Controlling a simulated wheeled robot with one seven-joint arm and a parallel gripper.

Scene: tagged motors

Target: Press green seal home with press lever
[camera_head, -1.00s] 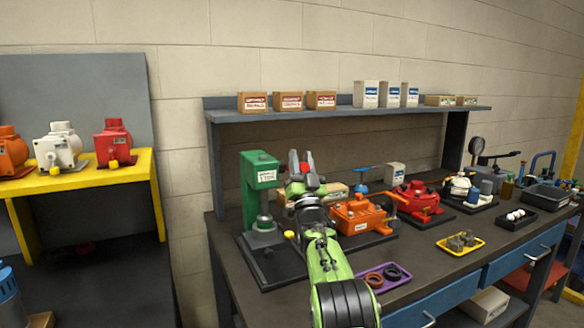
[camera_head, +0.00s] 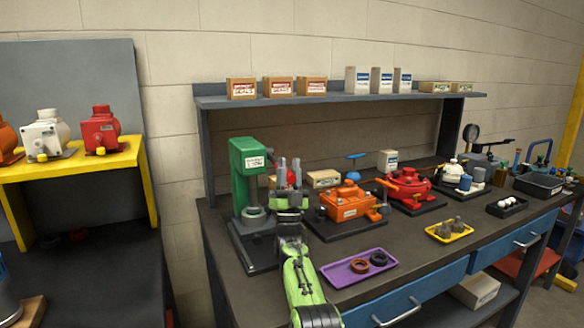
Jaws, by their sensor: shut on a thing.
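The green press (camera_head: 244,178) with a white label stands on a dark base plate at the left end of the bench. My gripper (camera_head: 289,168) points away from the camera, just right of the press column. It is shut on a red knob (camera_head: 291,177), which appears to be the press lever's end. The lever arm is mostly hidden behind my gripper. A grey round seat (camera_head: 255,213) shows low on the press. I cannot make out a green seal there; my gripper and wrist cover part of that area.
A purple tray (camera_head: 339,274) with a reddish-brown ring and a black ring lies in front. An orange motor (camera_head: 345,203) stands close right of my gripper, with a red motor (camera_head: 407,185) beyond. A yellow tray (camera_head: 436,237) sits further right.

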